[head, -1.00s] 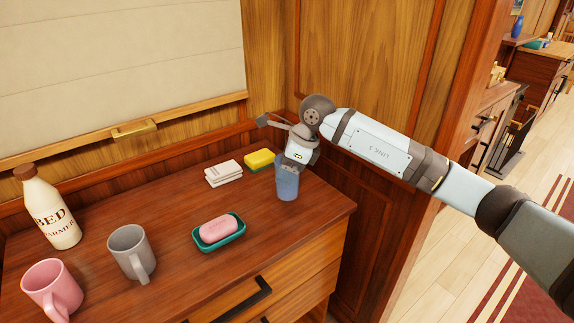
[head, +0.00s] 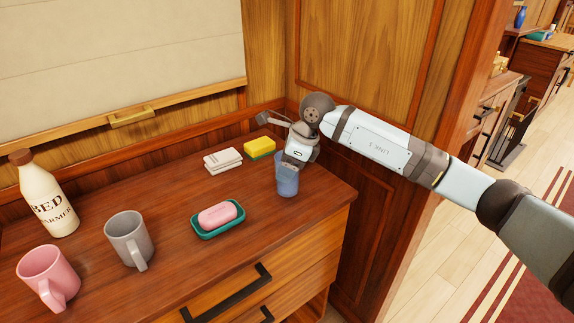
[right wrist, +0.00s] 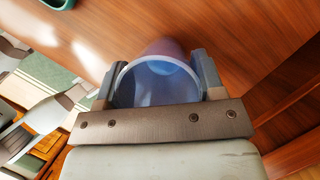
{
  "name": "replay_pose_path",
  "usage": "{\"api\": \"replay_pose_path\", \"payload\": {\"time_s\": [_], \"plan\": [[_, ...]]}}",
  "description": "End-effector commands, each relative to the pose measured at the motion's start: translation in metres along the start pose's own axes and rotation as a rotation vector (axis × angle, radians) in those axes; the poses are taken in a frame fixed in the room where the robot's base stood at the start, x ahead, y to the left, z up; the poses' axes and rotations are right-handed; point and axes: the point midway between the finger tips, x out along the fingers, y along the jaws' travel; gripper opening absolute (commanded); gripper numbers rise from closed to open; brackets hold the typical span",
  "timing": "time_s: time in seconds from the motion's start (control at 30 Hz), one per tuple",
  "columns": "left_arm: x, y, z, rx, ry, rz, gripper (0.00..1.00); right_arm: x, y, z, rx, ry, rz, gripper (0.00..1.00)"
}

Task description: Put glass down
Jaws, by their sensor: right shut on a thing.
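A blue glass (head: 286,181) is upright at the right end of the wooden dresser top, near its front right corner. My right gripper (head: 291,166) comes down on it from above and is shut on its rim area. In the right wrist view the glass (right wrist: 157,82) sits between the two fingers of the gripper (right wrist: 158,78), one on each side. Its base looks to be at the dresser top (head: 165,225), but I cannot tell for sure whether it touches. My left gripper is not in view.
A pink soap in a green dish (head: 240,229) lies left of the glass. A yellow sponge (head: 259,147) and folded white cloths (head: 222,159) lie behind. A grey mug (head: 128,240), a pink mug (head: 46,277) and a bottle (head: 48,200) stand further left.

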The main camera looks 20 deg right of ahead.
Motion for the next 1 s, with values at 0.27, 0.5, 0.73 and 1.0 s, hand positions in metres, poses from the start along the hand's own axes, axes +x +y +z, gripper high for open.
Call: {"api": "replay_pose_path", "payload": {"time_s": [0.27, 0.5, 0.73, 1.0], "plan": [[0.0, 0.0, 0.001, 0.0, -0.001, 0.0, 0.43, 0.001, 0.0, -0.001, 0.0, 0.0, 0.0, 0.92], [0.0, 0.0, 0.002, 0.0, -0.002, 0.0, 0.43, 0.002, 0.0, -0.001, 0.0, 0.001, 0.0, 0.92], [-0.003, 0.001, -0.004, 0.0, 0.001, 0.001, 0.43, -0.025, -0.001, 0.0, 0.001, -0.001, -0.003, 0.92], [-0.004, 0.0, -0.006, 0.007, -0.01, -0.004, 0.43, -0.087, 0.0, 0.0, -0.001, 0.0, -0.003, 0.92]]}}
